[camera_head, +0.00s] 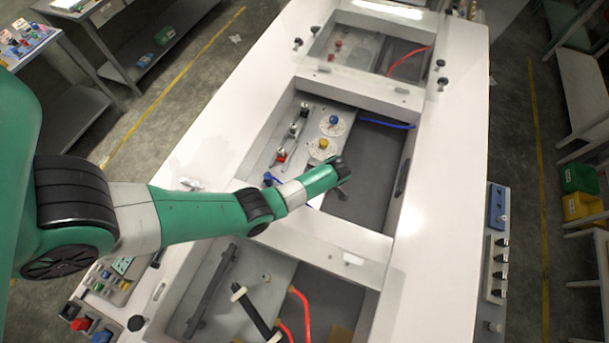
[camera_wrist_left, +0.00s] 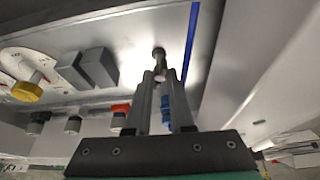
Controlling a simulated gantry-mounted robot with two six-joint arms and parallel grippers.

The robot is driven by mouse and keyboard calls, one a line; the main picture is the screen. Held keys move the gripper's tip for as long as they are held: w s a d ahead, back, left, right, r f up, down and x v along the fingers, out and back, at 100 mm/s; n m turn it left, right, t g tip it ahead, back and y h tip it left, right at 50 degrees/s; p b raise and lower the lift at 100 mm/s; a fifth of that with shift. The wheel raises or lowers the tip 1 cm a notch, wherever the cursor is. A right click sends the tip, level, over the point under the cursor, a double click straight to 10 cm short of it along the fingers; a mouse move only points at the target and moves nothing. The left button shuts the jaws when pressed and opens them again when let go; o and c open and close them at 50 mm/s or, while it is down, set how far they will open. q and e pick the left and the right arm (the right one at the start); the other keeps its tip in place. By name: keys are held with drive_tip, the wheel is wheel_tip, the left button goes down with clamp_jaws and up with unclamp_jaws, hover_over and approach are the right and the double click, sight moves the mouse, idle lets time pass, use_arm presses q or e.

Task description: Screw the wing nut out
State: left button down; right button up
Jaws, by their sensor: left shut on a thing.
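My left arm reaches in from the left over the middle bay, and its wrist hides the fingers in the head view. In the left wrist view, my left gripper (camera_wrist_left: 160,78) has its two fingers close together, shut on a small grey metal piece (camera_wrist_left: 159,56) at their tips. This piece seems to be the wing nut; its wings cannot be made out. It stands against the bay's grey panel. My right gripper is not in view.
The middle bay holds a yellow knob (camera_head: 323,144) and a blue knob (camera_head: 333,120) on round dials, and a red-tipped part (camera_head: 281,157). A blue cable (camera_head: 388,124) runs at the far side. Bay walls (camera_head: 407,160) surround the arm's end. The white right deck (camera_head: 440,150) is clear.

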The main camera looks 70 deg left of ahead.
use_arm(q)
drive_tip(key=shift+w+f+n+h+b, duration=0.1)
drive_tip(key=shift+n+h+b, duration=0.4)
drive_tip(key=shift+n, duration=0.8)
drive_tip(key=c, duration=0.8)
unclamp_jaws()
drive_tip(key=shift+g, duration=0.3)
